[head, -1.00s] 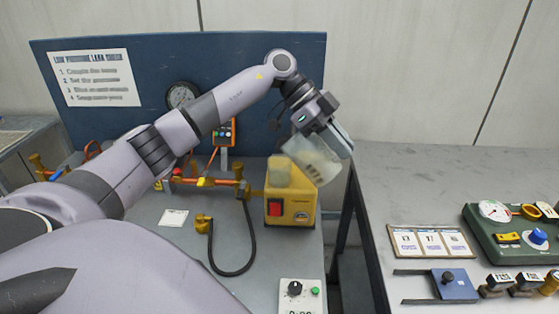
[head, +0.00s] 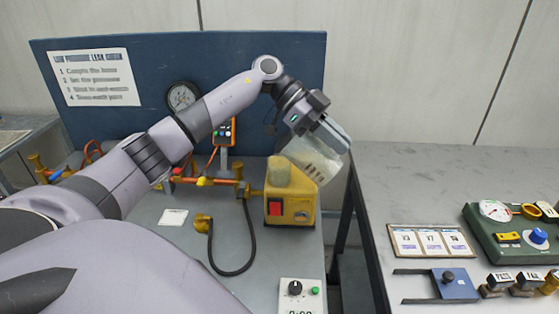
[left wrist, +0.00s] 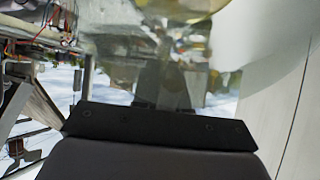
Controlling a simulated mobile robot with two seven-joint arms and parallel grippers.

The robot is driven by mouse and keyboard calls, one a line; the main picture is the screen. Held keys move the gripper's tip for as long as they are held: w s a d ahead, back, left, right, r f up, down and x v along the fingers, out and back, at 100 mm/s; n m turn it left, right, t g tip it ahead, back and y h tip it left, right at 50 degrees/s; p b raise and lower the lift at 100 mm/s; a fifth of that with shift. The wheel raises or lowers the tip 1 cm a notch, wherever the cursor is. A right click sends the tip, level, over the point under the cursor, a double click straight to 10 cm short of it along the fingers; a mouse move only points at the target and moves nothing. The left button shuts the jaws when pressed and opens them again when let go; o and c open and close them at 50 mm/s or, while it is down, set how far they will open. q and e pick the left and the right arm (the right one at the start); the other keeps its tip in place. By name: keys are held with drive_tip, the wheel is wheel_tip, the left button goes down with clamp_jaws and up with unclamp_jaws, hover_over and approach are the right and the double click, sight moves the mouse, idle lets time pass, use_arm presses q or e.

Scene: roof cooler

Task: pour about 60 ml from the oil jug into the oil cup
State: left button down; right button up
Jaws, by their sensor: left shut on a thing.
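The oil jug (head: 322,162) is a clear, pale vessel with dark marks on its side. My left gripper (head: 329,135) is shut on it and holds it in the air, tilted, just above and right of the yellow pump box (head: 290,208). A small pale yellowish cup-like piece (head: 279,172) stands on the box; it looks like the oil cup. The jug's lower left edge lies close to it and overlaps it in the picture; I cannot tell whether they touch. No stream of oil is visible. In the left wrist view the clear jug (left wrist: 150,45) fills the upper middle, blurred.
A blue backboard (head: 260,75) with a gauge (head: 182,96) stands behind. Orange pipework (head: 205,182) and a black hose (head: 250,240) lie left of the pump. A gap separates this bench from the grey right-hand table (head: 430,185), which carries a green instrument box (head: 490,235).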

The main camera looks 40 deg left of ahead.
use_arm(q)
drive_tip(key=shift+a+r+b, duration=0.2)
drive_tip(key=shift+r+b, duration=0.1)
drive_tip(key=shift+r, duration=0.05)
drive_tip(key=shift+s+a+r+h+b, duration=0.1)
drive_tip(key=shift+a+r+h+b, duration=0.2)
drive_tip(key=shift+h+b, duration=0.5)
drive_tip(key=shift+r+t+b, duration=0.2)
drive_tip(key=shift+t+b, duration=0.1)
drive_tip(key=shift+b, duration=0.05)
idle(0.3)
drive_tip(key=shift+s+a+r+h+b, duration=0.2)
drive_tip(key=shift+a+r+h+b, duration=0.4)
drive_tip(key=shift+b, duration=1.35)
idle(0.6)
